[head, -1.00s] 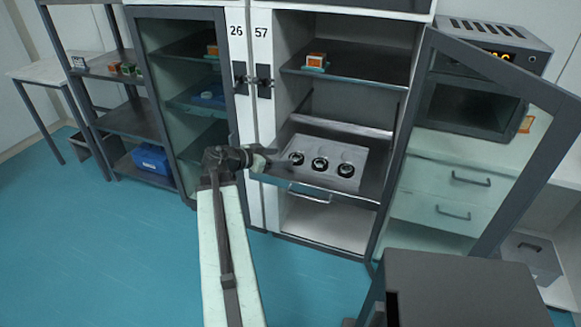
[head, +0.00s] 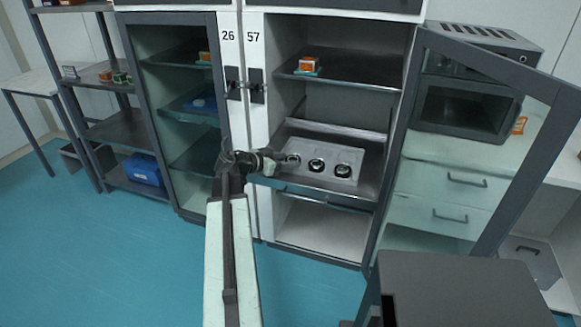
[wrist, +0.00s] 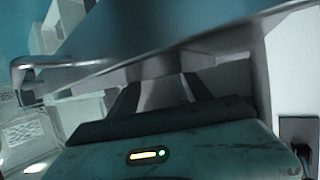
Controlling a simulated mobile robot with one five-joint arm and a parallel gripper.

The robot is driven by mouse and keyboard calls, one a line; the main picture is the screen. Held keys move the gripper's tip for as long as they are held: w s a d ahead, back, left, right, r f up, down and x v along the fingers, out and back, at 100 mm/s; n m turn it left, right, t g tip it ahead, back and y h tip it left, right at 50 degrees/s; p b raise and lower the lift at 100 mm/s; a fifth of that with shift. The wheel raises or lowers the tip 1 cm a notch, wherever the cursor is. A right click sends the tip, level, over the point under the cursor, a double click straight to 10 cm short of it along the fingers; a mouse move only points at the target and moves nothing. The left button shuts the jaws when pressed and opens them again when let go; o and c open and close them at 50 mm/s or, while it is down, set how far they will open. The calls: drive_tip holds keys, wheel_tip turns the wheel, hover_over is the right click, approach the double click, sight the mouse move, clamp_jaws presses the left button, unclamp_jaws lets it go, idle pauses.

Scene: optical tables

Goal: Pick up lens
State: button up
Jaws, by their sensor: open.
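Three round, black-rimmed lenses sit in a row on a pale grey tray (head: 350,155) on the middle shelf of the open cabinet 57. They are the left lens (head: 293,159), the middle lens (head: 316,165) and the right lens (head: 343,170). My gripper (head: 280,159) is at the shelf's left front, beside the left lens and partly overlapping it in the picture. I cannot tell whether they touch. In the wrist view my gripper (wrist: 160,95) has its dark fingers apart, with nothing clearly between them. No lens can be made out there.
The open glass door (head: 480,150) stands on the right. An orange box (head: 309,63) sits on the upper shelf (head: 355,78). The closed cabinet 26 (head: 190,120) is on the left, with metal shelving (head: 110,130) beyond it. Blue floor (head: 110,255) is clear at front left.

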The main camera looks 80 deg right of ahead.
drive_tip(key=shift+s+a+f, duration=0.25)
drive_tip(key=shift+s+f, duration=0.05)
drive_tip(key=shift+f, duration=0.05)
clamp_jaws()
drive_tip(key=shift+r, duration=0.15)
wheel_tip(320, 180, up, 10)
drive_tip(key=p, duration=1)
drive_tip(key=shift+d, duration=0.25)
drive_tip(key=c, duration=1.3)
unclamp_jaws()
drive_tip(key=shift+w, duration=0.1)
drive_tip(key=o, duration=1.7)
drive_tip(key=shift+c, duration=0.2)
